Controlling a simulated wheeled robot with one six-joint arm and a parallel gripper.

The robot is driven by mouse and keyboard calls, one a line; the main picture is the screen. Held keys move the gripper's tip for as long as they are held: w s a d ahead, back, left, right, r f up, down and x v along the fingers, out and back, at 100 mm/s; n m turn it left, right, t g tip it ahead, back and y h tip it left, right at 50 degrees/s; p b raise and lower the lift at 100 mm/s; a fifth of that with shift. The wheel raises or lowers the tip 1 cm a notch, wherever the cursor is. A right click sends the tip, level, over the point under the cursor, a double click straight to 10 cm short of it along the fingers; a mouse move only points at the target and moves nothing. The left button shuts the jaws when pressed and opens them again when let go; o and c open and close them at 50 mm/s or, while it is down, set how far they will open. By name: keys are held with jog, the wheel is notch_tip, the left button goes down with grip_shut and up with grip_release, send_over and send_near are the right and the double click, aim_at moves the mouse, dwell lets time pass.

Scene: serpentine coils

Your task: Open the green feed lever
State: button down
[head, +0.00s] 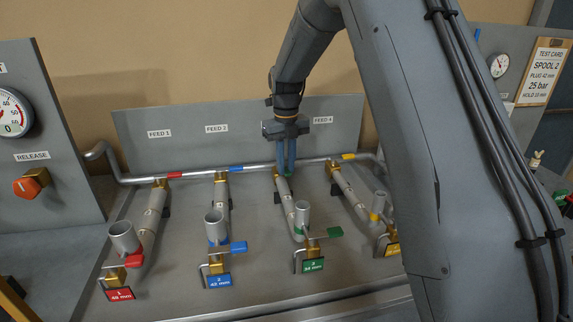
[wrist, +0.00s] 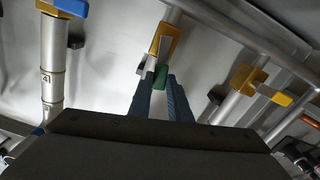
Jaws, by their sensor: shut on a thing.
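The green feed lever (wrist: 160,77) shows in the wrist view as a small green handle between my fingertips, beside a brass valve (wrist: 165,42). My gripper (wrist: 159,82) has its two blue-grey fingers shut on it. In the head view my gripper (head: 286,170) points down at the top of the third branch pipe, by the header pipe. The fingers hide most of the lever there, so its angle is hard to tell.
Red (head: 175,175), blue (head: 236,169) and yellow (head: 348,156) feed levers sit along the header pipe (head: 215,169). A lower green lever (head: 335,232) sits by the tag 3 valve. Upright grey cups (head: 302,215) stand nearby. The labelled back panel (head: 190,145) rises behind.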

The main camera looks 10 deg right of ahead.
aim_at(286, 170)
jog(key=c, duration=1.6)
grip_release()
jog(key=shift+c, duration=0.2)
notch_tip(286, 170, up, 8)
jog(key=b, duration=0.2)
